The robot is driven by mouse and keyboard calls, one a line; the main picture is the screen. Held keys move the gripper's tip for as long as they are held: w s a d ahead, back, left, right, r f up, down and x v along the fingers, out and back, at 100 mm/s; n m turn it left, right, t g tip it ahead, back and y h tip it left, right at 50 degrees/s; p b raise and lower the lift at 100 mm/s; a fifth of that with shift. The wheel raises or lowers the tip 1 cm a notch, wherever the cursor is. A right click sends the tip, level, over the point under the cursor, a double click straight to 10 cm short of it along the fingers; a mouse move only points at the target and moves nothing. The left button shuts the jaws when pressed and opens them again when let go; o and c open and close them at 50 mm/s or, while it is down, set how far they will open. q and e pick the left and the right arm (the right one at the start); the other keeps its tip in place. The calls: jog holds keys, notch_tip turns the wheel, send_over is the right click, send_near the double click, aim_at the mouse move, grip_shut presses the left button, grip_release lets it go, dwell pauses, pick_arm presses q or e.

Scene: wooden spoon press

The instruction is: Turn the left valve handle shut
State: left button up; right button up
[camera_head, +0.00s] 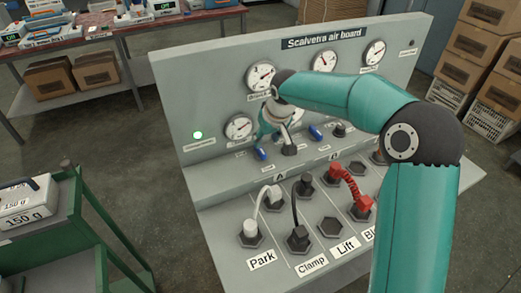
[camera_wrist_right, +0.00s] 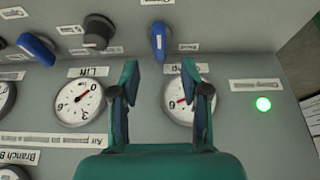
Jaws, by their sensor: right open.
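The left valve handle (camera_head: 261,154) is a small blue lever low on the upright face of the grey air board (camera_head: 415,45). In the right wrist view, which sees the board upside down, this blue handle (camera_wrist_right: 158,40) stands roughly upright in the picture. My right gripper (camera_head: 267,128) is close to the board above the handle. In the wrist view the right gripper's fingers (camera_wrist_right: 161,75) are spread apart, with the handle just beyond their tips and nothing between them. A second blue handle (camera_head: 316,132) sits further right; it appears slanted in the wrist view (camera_wrist_right: 38,48).
A black knob (camera_head: 289,149) sits between the blue handles. Round gauges (camera_head: 238,127) and a green lamp (camera_head: 198,135) are near the gripper. Hoses, one white (camera_head: 262,200) and one red (camera_head: 350,186), rise from the lower panel. A green cart (camera_head: 75,215) stands left.

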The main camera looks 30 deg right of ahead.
aim_at(262, 151)
jog(key=x, duration=0.8)
jog(key=shift+d+f+p, duration=0.1)
jog(key=shift+p, duration=0.3)
